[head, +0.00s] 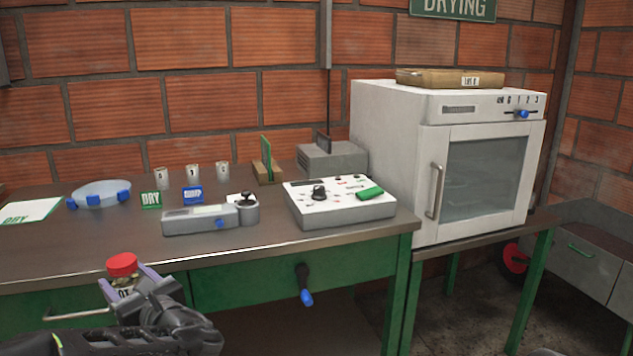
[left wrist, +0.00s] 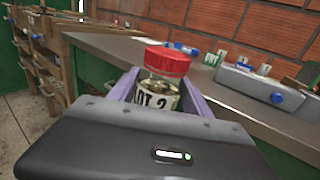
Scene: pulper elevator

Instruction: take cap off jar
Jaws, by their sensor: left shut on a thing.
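A small glass jar (head: 122,281) with a red cap (head: 122,264) is in front of the table's front edge in the head view. My left gripper (head: 126,290) is shut on the jar, with a finger on each side of its body below the cap. In the left wrist view the jar (left wrist: 156,97) stands upright between the fingers, and its label reads "LOT 2", partly hidden. The red cap (left wrist: 167,61) sits on top of the jar. My right gripper is not in view.
The metal table (head: 130,236) holds a grey meter (head: 200,218), a white control box (head: 340,203), a clear dish with blue clips (head: 99,194) and small cups. A white drying oven (head: 480,165) stands at right. The front left tabletop is clear.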

